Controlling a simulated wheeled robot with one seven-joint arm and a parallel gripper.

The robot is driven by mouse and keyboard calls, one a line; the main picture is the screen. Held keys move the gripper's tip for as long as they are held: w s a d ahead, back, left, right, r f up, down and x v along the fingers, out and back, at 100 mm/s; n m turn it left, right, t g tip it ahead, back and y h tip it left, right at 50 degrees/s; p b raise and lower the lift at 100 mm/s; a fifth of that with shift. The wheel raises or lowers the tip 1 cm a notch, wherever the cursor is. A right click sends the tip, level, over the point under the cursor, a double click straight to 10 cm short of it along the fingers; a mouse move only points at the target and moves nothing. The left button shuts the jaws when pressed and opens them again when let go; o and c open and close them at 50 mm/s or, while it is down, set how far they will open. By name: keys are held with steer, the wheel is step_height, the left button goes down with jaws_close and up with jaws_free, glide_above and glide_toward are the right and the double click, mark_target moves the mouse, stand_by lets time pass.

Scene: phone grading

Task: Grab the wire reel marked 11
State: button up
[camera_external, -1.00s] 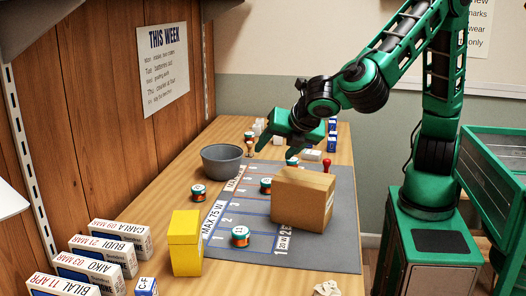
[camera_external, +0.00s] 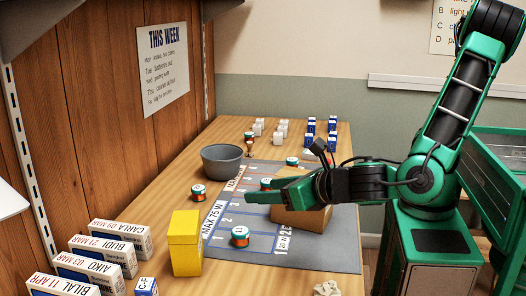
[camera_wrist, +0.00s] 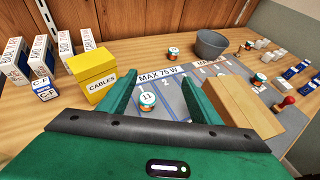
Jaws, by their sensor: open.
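The wire reel marked 11 (camera_external: 240,236) stands upright on the grey mat (camera_external: 340,252), near the yellow box. In the wrist view the reel (camera_wrist: 147,99) shows its white top with 11, between the two green fingers and beyond them. My gripper (camera_external: 262,196) is open and empty, above the mat and to the upper right of the reel in the external view. In the wrist view the fingers (camera_wrist: 160,92) are spread apart, and neither is seen touching the reel.
A yellow CABLES box (camera_external: 186,243) stands left of the reel. A cardboard box (camera_external: 305,219) sits on the mat, partly hidden by my gripper. Other reels (camera_external: 198,193), a grey bowl (camera_external: 222,158) and a red-handled stamp (camera_wrist: 286,102) stand around. White labelled boxes (camera_external: 104,262) line the left.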

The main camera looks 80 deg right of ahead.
glide_toward(247, 233)
steer(key=shift+w+d+f+n+y, duration=0.2)
steer(key=shift+w+d+n+y, duration=0.1)
steer(key=shift+d, duration=0.25)
steer(key=shift+w+d+f, duration=0.1)
steer(key=shift+w+f, duration=0.05)
steer(key=shift+f, duration=0.15)
steer(key=x, duration=0.5)
steer(key=shift+w, duration=0.2)
steer(key=shift+r+x, duration=0.2)
steer(key=shift+x, duration=2.4)
steer(key=shift+w, duration=0.1)
steer(key=c, duration=1.1)
